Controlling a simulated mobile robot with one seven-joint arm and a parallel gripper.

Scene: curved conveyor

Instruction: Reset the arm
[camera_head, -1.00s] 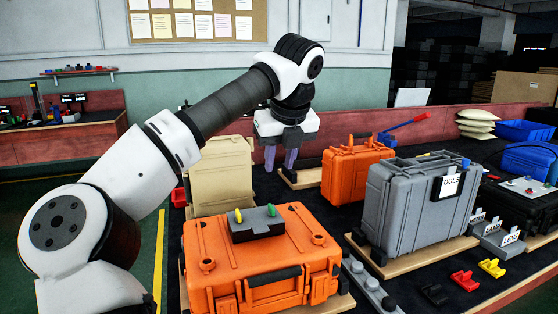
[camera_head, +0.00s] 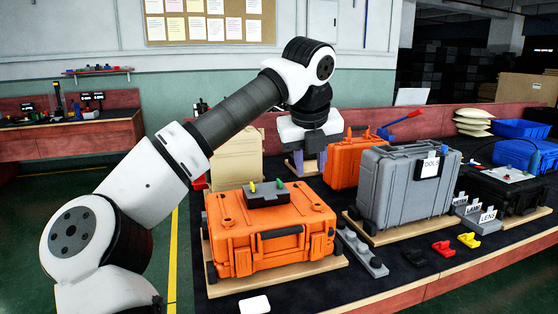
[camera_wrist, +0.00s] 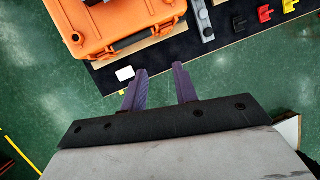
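My gripper (camera_head: 306,162) hangs from the raised arm, pointing down, in the head view, behind the front orange case and left of the rear orange case. In the wrist view my gripper (camera_wrist: 160,88) shows two purple fingers spread apart with nothing between them. Below the fingers, the wrist view shows green floor and the dark table mat's edge. The front orange case (camera_head: 270,237) lies flat on a wooden board, with a small grey block (camera_head: 266,195) on top; the case also shows in the wrist view (camera_wrist: 105,25).
A grey case (camera_head: 402,190), a rear orange case (camera_head: 345,163) and a black case (camera_head: 512,189) stand on the table. A beige case (camera_head: 236,157) stands behind the front one. Small black, red and yellow pieces lie at the front right. A white card (camera_head: 254,305) lies near the front edge.

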